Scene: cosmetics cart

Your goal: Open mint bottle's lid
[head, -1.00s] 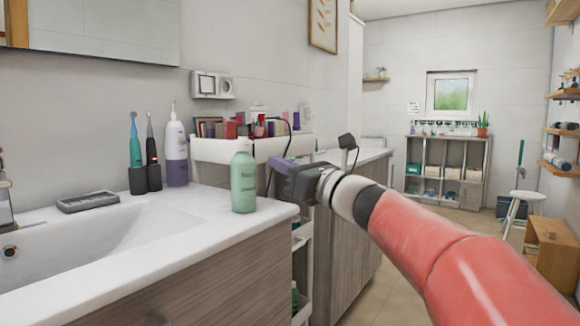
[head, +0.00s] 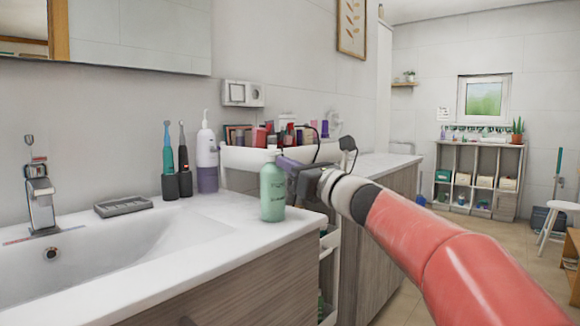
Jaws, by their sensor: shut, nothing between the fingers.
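The mint bottle (head: 272,194) stands upright on the white sink counter near its right front corner. It is pale green with faint dark lettering on its side. Its top is pale and small in the picture, and I cannot make out how the lid sits. My gripper (head: 284,163) is shut and empty, at the height of the bottle's upper right side. In the picture its tip meets the bottle's shoulder; I cannot tell whether they touch.
A grey soap dish (head: 123,206) lies beside the sink basin (head: 120,258). A white cart (head: 240,157) full of cosmetics stands behind my gripper. The counter's front is clear.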

